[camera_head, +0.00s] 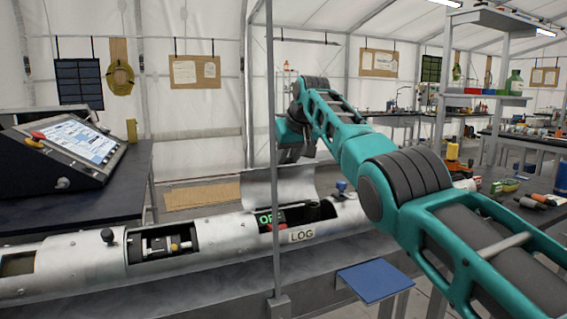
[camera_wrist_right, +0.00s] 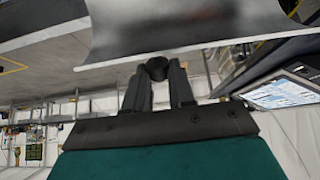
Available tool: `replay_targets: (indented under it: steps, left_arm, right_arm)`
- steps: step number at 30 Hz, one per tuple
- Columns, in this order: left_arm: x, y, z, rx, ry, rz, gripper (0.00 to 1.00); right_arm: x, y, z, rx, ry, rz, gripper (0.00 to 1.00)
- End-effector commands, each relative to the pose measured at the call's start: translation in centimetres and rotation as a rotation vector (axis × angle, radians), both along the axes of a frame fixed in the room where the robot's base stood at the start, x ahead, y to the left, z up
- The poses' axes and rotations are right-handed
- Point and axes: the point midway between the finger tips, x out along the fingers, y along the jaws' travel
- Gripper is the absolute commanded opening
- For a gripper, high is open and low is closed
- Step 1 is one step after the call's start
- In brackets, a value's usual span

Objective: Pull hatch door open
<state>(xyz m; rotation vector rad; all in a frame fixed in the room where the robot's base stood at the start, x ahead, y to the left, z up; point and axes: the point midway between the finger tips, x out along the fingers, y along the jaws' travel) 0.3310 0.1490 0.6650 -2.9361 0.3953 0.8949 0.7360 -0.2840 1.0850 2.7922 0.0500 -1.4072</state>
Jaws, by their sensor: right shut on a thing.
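The hatch door (camera_head: 272,187) is a curved, shiny metal panel standing raised above an opening in a long silver tube (camera_head: 80,262). Beneath it the opening (camera_head: 318,212) shows a dark inside with green lettering, partly cut off by a pole. In the right wrist view my right gripper (camera_wrist_right: 158,78) is shut on a dark round knob (camera_wrist_right: 157,67) at the edge of the door (camera_wrist_right: 175,25). In the head view my right arm reaches across from the right; its wrist is above the door and the fingertips cannot be made out. My left gripper is not in view.
A thin vertical pole (camera_head: 272,120) stands in front of the tube. A second opening with fittings (camera_head: 162,248) lies to the left. A console with a screen (camera_head: 75,140) stands on a dark table at left. A blue-topped stool (camera_head: 374,280) is at front right.

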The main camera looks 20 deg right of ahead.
Motion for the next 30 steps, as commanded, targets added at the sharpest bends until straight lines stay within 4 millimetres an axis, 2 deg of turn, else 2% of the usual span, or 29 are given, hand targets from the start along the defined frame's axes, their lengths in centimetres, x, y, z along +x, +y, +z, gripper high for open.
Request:
replay_targets:
  steps: [1, 17, 18, 25, 30]
  left_arm:
    - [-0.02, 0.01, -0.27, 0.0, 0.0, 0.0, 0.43]
    - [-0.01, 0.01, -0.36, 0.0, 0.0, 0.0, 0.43]
    - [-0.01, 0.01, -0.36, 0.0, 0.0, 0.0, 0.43]
    - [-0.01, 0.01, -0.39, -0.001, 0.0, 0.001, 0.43]
    - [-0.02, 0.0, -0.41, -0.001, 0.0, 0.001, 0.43]
  right_arm:
    - [0.01, -0.01, 0.64, -0.001, -0.014, 0.0, 0.0]
    - [-0.43, -0.07, 0.85, -0.004, 0.007, -0.002, 0.0]
    - [-0.43, -0.07, 0.86, -0.004, 0.007, -0.002, 0.25]
    - [-0.49, -0.06, 0.46, -0.003, 0.016, -0.002, 0.47]
    - [-0.52, -0.04, 0.28, -0.002, 0.02, -0.001, 0.49]
